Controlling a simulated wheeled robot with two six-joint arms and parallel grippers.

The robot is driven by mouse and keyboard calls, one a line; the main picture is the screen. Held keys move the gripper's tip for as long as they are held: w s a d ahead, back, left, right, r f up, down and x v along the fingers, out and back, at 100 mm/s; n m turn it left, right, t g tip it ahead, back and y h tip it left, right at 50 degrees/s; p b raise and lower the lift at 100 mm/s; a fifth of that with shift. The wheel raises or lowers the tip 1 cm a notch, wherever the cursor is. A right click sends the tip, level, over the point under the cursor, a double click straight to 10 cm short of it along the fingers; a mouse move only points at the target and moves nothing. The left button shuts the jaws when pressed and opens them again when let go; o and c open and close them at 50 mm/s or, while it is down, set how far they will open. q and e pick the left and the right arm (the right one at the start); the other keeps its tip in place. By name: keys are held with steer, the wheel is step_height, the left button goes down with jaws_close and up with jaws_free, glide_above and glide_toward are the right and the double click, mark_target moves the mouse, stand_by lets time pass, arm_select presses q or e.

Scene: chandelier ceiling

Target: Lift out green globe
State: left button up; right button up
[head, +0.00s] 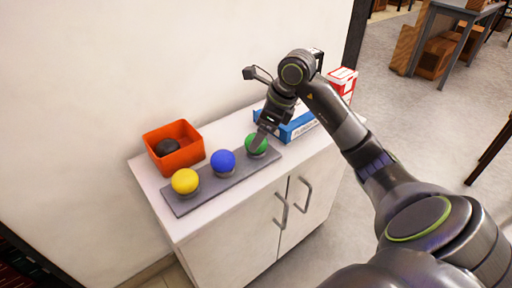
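The green globe (257,146) sits at the right end of a grey board (212,192) on top of a white cabinet. A blue globe (223,161) and a yellow globe (185,181) sit in a row to its left on the same board. My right gripper (260,139) points down at the green globe, with a finger overlapping part of it. I cannot tell whether the fingers are closed on it. My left gripper is not in view.
An orange open box (176,159) holding a black ball (168,147) stands behind the board at left. A blue box (298,127) and a red-and-white box (342,82) stand to the right. A wall rises behind the white cabinet (236,238).

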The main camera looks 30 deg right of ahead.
steer(key=x, duration=0.5)
steer(key=shift+w+d, duration=0.15)
steer(key=shift+d, duration=0.15)
steer(key=c, duration=1.1)
